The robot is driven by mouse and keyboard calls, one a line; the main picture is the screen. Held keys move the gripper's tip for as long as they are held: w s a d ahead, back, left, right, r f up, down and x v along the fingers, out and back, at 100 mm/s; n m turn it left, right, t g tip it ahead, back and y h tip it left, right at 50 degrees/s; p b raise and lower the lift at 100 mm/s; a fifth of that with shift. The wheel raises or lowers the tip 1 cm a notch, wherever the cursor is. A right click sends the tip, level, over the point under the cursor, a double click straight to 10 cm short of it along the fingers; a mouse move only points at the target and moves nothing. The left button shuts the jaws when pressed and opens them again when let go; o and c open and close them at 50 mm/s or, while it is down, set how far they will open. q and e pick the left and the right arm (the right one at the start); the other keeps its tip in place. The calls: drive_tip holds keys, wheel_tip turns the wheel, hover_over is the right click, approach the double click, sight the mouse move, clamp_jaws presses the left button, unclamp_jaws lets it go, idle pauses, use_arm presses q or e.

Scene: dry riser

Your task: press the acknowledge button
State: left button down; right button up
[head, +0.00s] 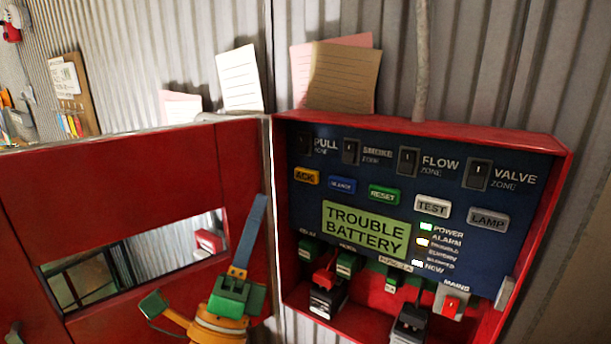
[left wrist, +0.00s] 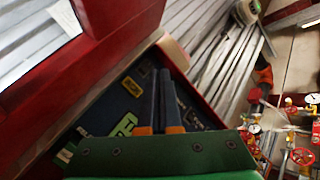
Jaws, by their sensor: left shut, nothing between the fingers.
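The acknowledge button is the yellow-orange button marked ACK (head: 306,177) at the upper left of the blue panel face (head: 300,150). It also shows as a yellow patch left of the fingers in the left wrist view (left wrist: 131,86). My left gripper (head: 259,200) is shut and empty, its blue fingers pointing up in front of the cabinet's left edge. In the head view its tips are left of and a little below the button. In the left wrist view the fingers (left wrist: 160,75) overlap the panel, apparently apart from the button. My right gripper is not in view.
A blue button (head: 342,185) and a green RESET button (head: 384,194) sit right of ACK. The display (head: 366,229) reads TROUBLE BATTERY. The open red door (head: 120,180) stands left of the red cabinet (head: 430,127). Battery clips and leads (head: 328,290) fill its lower part.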

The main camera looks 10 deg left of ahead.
sight(307, 175)
use_arm(q)
drive_tip(key=shift+w+d+b, duration=0.5)
drive_tip(key=shift+w, duration=0.85)
drive_tip(key=shift+w+d+b, duration=0.5)
drive_tip(key=shift+w+b, duration=0.05)
drive_tip(key=shift+w, duration=0.85)
drive_tip(key=shift+w+d+b, duration=0.5)
drive_tip(key=shift+w, duration=0.85)
drive_tip(key=shift+w+d+b, duration=0.15)
drive_tip(key=shift+w+b, duration=0.2)
